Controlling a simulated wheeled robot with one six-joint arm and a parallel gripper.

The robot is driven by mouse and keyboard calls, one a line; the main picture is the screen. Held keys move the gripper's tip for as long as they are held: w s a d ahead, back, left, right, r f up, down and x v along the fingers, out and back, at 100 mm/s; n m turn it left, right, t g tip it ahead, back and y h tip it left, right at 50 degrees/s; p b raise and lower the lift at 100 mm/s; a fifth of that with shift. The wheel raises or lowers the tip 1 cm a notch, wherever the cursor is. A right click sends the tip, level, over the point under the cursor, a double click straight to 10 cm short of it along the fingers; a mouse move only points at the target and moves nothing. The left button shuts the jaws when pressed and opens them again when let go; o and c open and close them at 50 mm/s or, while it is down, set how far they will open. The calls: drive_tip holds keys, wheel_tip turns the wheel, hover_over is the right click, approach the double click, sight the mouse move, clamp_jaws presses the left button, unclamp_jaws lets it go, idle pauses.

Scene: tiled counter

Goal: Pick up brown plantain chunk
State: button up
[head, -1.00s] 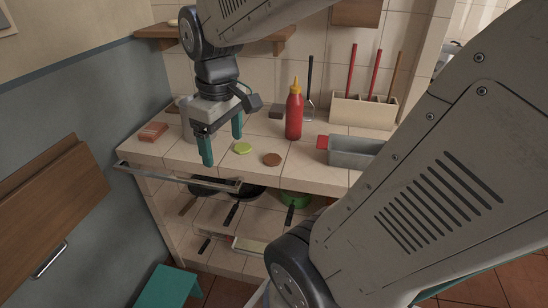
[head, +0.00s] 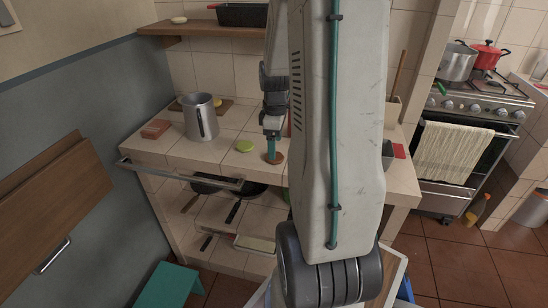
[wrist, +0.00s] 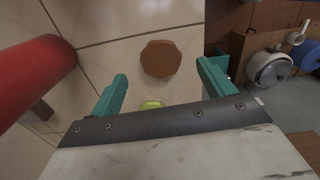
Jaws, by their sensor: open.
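The brown plantain chunk (wrist: 160,59) is a flat brown round piece lying on the tiled counter. In the head view the chunk (head: 279,158) is partly hidden by a finger of my gripper (head: 271,150). In the wrist view my gripper (wrist: 165,88) is open, with its two teal fingers apart and nothing between them. The chunk lies beyond the fingertips there, between the lines of the two fingers.
A yellow-green round piece (head: 245,146) lies left of the chunk; it also shows in the wrist view (wrist: 151,104). The red bottle (wrist: 32,76) stands close by. A metal pitcher (head: 201,118) and reddish block (head: 156,128) stand further left.

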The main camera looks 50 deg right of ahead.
wheel_tip(320, 180, down, 4)
drive_tip(key=shift+a+r, duration=0.1)
drive_tip(key=shift+r, duration=0.05)
drive_tip(key=c, duration=1.1)
drive_tip(key=shift+o, duration=0.2)
drive_tip(key=shift+r, duration=0.1)
